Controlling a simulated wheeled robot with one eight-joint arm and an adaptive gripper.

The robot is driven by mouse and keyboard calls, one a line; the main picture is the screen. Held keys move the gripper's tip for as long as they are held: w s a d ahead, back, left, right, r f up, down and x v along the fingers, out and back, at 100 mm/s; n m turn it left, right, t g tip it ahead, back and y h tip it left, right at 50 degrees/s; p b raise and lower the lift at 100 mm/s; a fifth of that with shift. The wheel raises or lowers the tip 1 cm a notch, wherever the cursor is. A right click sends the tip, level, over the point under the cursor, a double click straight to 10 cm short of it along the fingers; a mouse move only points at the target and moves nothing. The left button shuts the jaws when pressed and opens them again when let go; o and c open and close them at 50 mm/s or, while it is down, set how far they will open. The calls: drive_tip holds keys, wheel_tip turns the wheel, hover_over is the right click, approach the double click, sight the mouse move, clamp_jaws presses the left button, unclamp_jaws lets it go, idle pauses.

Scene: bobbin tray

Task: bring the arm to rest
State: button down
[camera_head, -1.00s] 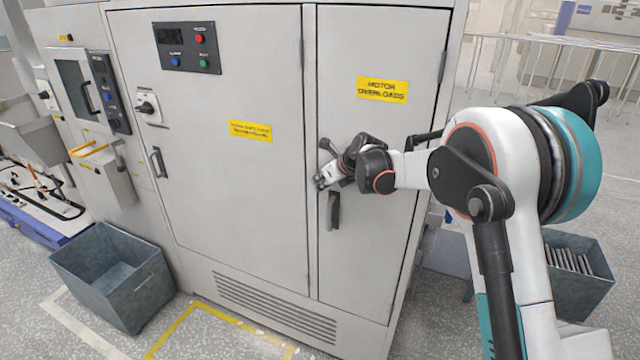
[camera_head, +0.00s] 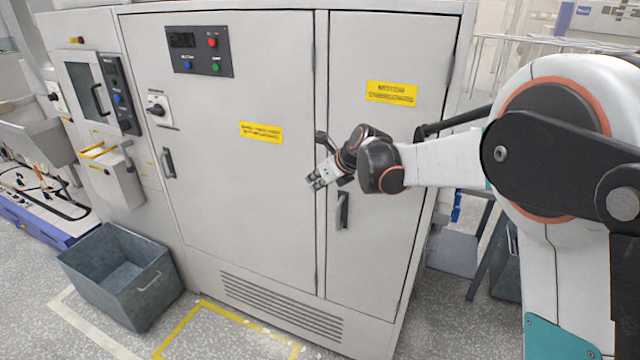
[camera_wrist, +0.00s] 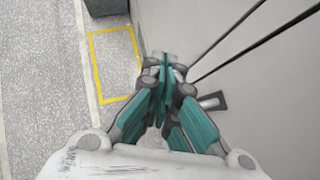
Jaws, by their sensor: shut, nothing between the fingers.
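My arm reaches in from the right of the head view, its upper links close to the camera. My gripper (camera_head: 316,181) is in front of the grey cabinet (camera_head: 240,185), near the seam between its two doors. In the wrist view my gripper (camera_wrist: 163,62) has its teal fingers together, with nothing between them. The black handle (camera_head: 343,210) of the right cabinet door is just below and right of the gripper in the head view. I cannot tell how much space lies between the fingers and the door.
A grey bin (camera_head: 122,275) stands on the floor at the lower left, by yellow floor tape (camera_head: 180,328). A control panel (camera_head: 199,51) is at the top of the left door. Open floor lies at the front left.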

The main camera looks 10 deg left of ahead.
drive_tip(key=s+d+r+n+h+b, duration=0.25)
drive_tip(key=s+d+n, duration=0.35)
drive_tip(key=s+d, duration=0.3)
drive_tip(key=s+d+r+n+h+b, duration=0.1)
drive_tip(key=s+d+r+n, duration=0.2)
drive_tip(key=s+d+n, duration=0.45)
drive_tip(key=s+d+f+n+h+b, duration=0.1)
drive_tip(key=s+d+f+n, duration=0.2)
drive_tip(key=s, duration=0.4)
drive_tip(key=s+d+f+n+t+h+b, duration=0.1)
drive_tip(key=s+d+f+n, duration=0.2)
drive_tip(key=s+d+n, duration=0.2)
drive_tip(key=s+d+f+n+h+b, duration=0.1)
drive_tip(key=s+d+f+n, duration=0.2)
drive_tip(key=s+d, duration=0.4)
drive_tip(key=s+n, duration=0.1)
drive_tip(key=s, duration=0.3)
drive_tip(key=shift+s+d, duration=0.15)
drive_tip(key=shift+s, duration=0.05)
drive_tip(key=shift+n, duration=0.25)
